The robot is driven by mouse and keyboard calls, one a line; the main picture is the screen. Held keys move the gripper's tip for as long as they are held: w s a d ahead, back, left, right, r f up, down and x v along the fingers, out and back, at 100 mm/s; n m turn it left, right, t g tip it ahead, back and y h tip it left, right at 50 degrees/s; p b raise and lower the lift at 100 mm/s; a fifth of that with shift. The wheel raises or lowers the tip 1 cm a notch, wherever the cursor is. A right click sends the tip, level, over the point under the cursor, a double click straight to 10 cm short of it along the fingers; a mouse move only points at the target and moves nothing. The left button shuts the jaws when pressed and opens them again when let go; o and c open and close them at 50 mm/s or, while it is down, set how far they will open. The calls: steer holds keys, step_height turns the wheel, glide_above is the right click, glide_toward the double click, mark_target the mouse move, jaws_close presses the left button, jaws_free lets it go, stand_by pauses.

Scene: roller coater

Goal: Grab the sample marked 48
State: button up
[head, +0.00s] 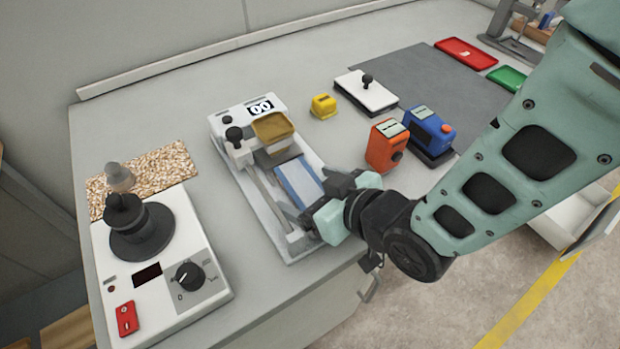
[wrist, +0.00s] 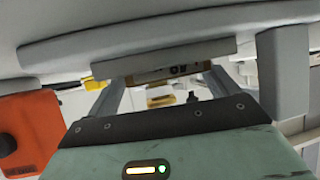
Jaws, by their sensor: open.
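No label reading 48 is legible in either view, so I cannot tell which thing is the sample. A roller coater (head: 222,150) stands mid-bench, with a white-and-black plate reading 00 at its back. A tan block (head: 272,127) sits on it, and a light blue strip (head: 297,180) lies along its bed. My gripper (head: 322,197) is open at the coater's front right end, close to the strip. My arm partly hides that end. In the wrist view my gripper's fingers (wrist: 163,88) stand apart with nothing clearly between them.
An orange device (head: 384,146) and a blue device (head: 428,132) stand right of my gripper. A yellow block (head: 323,106) and a white plate with a knob (head: 364,92) lie behind. A white dial machine (head: 160,262) is at left. Red (head: 466,53) and green (head: 507,78) trays are far right.

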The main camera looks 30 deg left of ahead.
steer(key=c, duration=1.2)
steer(key=shift+r, duration=0.15)
